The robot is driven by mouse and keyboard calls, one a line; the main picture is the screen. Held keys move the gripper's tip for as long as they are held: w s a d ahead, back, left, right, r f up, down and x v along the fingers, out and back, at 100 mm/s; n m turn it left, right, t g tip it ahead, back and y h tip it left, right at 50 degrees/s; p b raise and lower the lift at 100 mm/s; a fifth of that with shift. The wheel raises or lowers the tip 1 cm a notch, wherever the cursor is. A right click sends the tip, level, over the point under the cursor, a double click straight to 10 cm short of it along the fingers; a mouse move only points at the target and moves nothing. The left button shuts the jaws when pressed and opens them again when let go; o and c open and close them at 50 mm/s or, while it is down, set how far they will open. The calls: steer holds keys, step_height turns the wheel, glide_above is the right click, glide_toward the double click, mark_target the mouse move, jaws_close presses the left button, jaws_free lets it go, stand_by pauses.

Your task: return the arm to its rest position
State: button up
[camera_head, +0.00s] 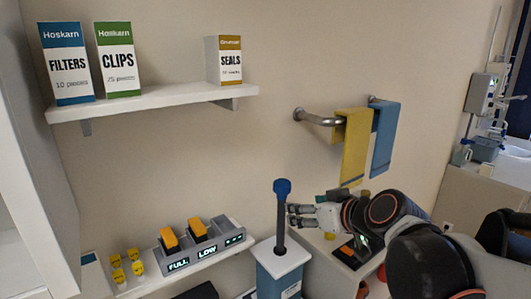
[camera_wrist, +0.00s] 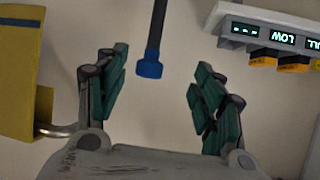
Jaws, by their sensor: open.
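My gripper (camera_head: 294,215) is in the lower middle of the head view, at the end of my arm reaching in from the right. In the wrist view my gripper (camera_wrist: 158,90) shows two green-padded fingers spread apart with nothing between them. A dark rod with a blue knob (camera_head: 282,188) rises from a blue box with a white top (camera_head: 278,270), just left of my fingertips. The knob (camera_wrist: 149,68) also shows in the wrist view, between and beyond the fingers. I cannot tell whether a finger touches the rod.
A lower shelf holds a grey charger (camera_head: 202,243) with two yellow-black packs and several yellow pieces. An upper shelf (camera_head: 160,101) holds three boxes. Yellow (camera_head: 355,140) and blue (camera_head: 384,138) towels hang on a wall rail. A small stand with a dark device (camera_head: 347,252) is below my arm.

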steer(key=s+d+f+m+g+h+b, duration=0.2)
steer(key=s+d+f+b, duration=0.2)
steer(key=s+f+b, duration=0.3)
steer(key=s+d+f+m+g+h+b, duration=0.2)
steer(key=s+f+b, duration=0.6)
steer(key=f, duration=1)
steer(key=s+d+h, duration=0.1)
steer(key=s+d, duration=0.1)
steer(key=s, duration=0.2)
steer(key=shift+d, duration=0.25)
